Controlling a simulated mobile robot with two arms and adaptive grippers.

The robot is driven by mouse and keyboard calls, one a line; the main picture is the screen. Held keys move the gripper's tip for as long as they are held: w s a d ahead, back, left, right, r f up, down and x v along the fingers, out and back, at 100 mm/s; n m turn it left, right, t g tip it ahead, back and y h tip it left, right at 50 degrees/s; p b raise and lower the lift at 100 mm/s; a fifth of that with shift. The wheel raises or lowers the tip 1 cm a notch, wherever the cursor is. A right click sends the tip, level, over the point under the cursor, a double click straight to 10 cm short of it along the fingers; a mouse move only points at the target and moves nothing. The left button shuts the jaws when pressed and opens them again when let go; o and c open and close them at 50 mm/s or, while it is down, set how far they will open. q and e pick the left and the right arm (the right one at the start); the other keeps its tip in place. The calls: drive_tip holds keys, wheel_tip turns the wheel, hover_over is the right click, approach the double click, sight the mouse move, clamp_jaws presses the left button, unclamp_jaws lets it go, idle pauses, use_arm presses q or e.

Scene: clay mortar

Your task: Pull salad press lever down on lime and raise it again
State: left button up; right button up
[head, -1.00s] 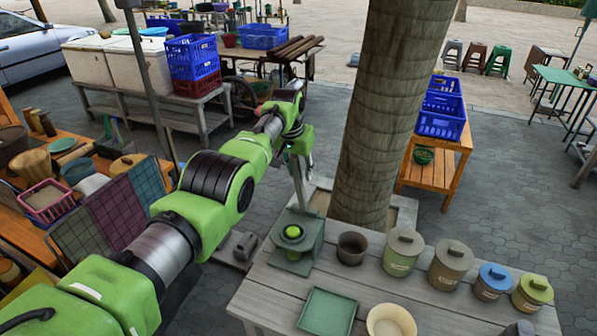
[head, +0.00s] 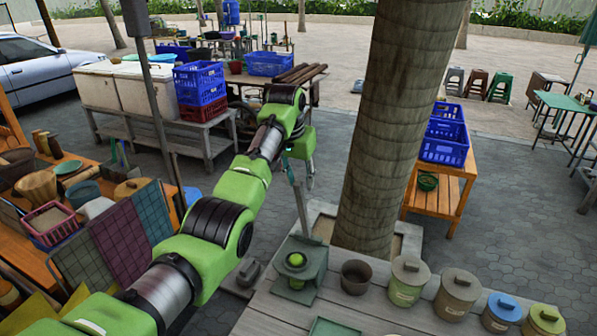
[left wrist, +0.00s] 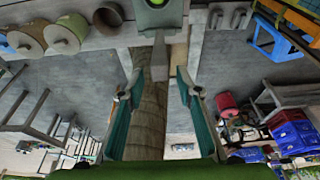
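The green-grey salad press (head: 300,270) stands at the left end of the grey plank table, with a green lime (head: 295,259) in it. Its long lever (head: 301,212) stands up, nearly upright. My left gripper (head: 301,172) is at the lever's upper end. In the left wrist view, my left gripper's two teal fingers (left wrist: 160,108) are wide apart, with the grey lever (left wrist: 159,62) between them and gaps on both sides. The lime (left wrist: 157,3) is at that view's top edge. My right gripper is in neither view.
A dark pot (head: 355,277) and several lidded jars (head: 408,280) stand right of the press. A thick tree trunk (head: 385,130) rises just behind the table. A cluttered wooden stall (head: 75,190) is at the left.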

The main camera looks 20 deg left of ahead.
use_arm(q)
drive_tip(key=shift+v, duration=1.55)
